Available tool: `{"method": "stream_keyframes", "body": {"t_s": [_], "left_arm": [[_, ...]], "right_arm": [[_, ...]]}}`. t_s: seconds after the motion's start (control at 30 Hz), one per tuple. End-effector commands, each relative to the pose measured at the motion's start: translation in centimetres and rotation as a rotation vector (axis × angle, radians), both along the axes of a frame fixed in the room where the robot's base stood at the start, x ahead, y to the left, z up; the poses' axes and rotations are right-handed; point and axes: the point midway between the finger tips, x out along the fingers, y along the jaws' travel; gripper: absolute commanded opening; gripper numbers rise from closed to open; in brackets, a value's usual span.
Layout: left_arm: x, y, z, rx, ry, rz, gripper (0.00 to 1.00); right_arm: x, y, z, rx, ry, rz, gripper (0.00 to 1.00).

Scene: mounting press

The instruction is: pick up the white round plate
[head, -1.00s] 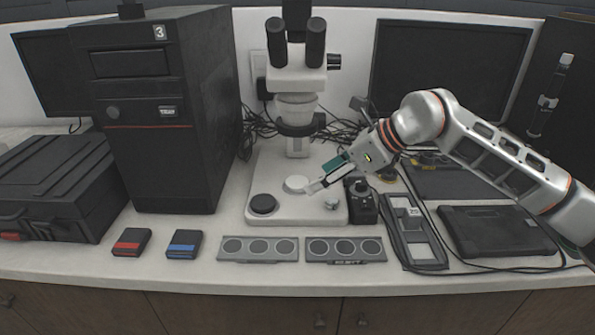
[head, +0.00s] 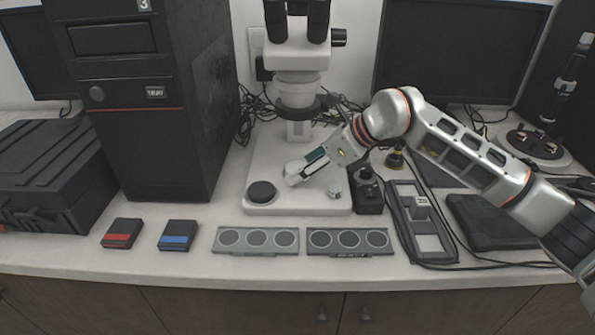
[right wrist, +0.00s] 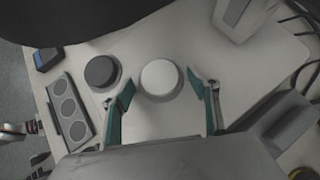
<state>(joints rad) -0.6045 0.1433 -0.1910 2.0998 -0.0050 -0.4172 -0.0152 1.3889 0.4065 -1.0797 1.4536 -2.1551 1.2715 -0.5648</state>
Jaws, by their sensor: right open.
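The white round plate (head: 291,171) sits on the white microscope base (head: 270,150), beside a black round plate (head: 261,191). My right gripper (head: 303,176) is low over the base and partly hides the white plate in the head view. In the right wrist view the white plate (right wrist: 160,77) lies between the two green-padded fingertips of my right gripper (right wrist: 160,84). The fingers are open on either side of it, and I see gaps between them and the plate.
The microscope (head: 298,60) rises behind the base. A black control box (head: 367,195) stands just right of the base. Two grey slide holders (head: 256,240) lie in front, with red and blue boxes (head: 178,236) to the left. A black tower (head: 150,110) stands further left.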

Motion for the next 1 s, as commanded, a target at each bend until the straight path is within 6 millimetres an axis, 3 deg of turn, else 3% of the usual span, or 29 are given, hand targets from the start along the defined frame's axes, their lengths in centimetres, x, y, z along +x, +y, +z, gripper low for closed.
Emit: {"method": "stream_keyframes", "body": {"t_s": [0.17,0.33,0.77,1.0], "left_arm": [[0.5,-0.1,0.6,-0.001,-0.013,-0.002,0.40],[0.4,-0.1,0.4,-0.001,-0.009,-0.003,0.40],[0.2,0.0,0.3,0.002,-0.005,-0.005,0.40],[0.0,0.1,0.3,0.004,0.000,-0.003,0.40]], "right_arm": [[0.1,0.0,0.2,0.001,-0.003,0.000,0.60],[0.0,0.0,0.2,0.001,-0.003,0.000,0.19],[0.0,-0.2,0.6,-0.001,-0.004,-0.001,0.19],[0.1,-0.4,3.3,0.001,-0.009,0.001,0.19]]}}
